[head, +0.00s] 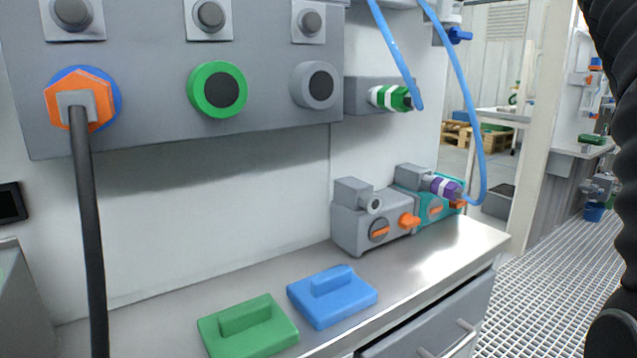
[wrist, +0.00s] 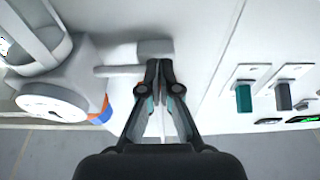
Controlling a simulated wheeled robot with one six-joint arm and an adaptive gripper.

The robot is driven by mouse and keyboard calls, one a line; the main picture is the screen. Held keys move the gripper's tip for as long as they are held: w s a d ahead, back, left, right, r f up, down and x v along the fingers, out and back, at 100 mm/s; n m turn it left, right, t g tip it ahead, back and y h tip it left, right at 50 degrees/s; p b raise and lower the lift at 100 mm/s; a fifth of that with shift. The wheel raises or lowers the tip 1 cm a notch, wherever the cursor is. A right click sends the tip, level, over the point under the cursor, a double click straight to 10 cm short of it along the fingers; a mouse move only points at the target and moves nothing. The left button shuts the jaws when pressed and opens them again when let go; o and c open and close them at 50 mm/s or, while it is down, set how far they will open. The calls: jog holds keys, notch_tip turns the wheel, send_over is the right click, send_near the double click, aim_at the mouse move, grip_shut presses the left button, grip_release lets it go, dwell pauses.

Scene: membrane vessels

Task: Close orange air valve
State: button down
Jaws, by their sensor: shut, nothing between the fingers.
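In the head view, a grey valve block (head: 352,226) on the bench has a round dial with an orange bar (head: 379,232) and an orange side fitting (head: 408,220). A teal block (head: 425,213) beside it also has an orange bar (head: 435,210). I cannot tell which is the orange air valve. In the wrist view, my gripper (wrist: 159,65) is shut and empty, its tips close to a grey block (wrist: 155,48) and a thin grey bar (wrist: 118,71). Contact is unclear. A pale round housing with a blue and orange edge (wrist: 106,108) lies left of it.
An orange hexagonal connector (head: 101,107) with a black cable, a green ring (head: 218,89) and a grey ring are on the wall panel. Green (head: 248,328) and blue (head: 331,296) blocks lie on the bench. Blue hoses hang right. Grated floor (head: 540,280) is clear.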

jog(key=shift+f+b, duration=0.35)
jog(key=shift+f, duration=0.05)
jog(key=r+b+v, duration=0.1)
jog(key=b+v, duration=0.1)
jog(key=v, duration=0.4)
jog(key=shift+r, duration=0.25)
jog(key=shift+s, duration=0.15)
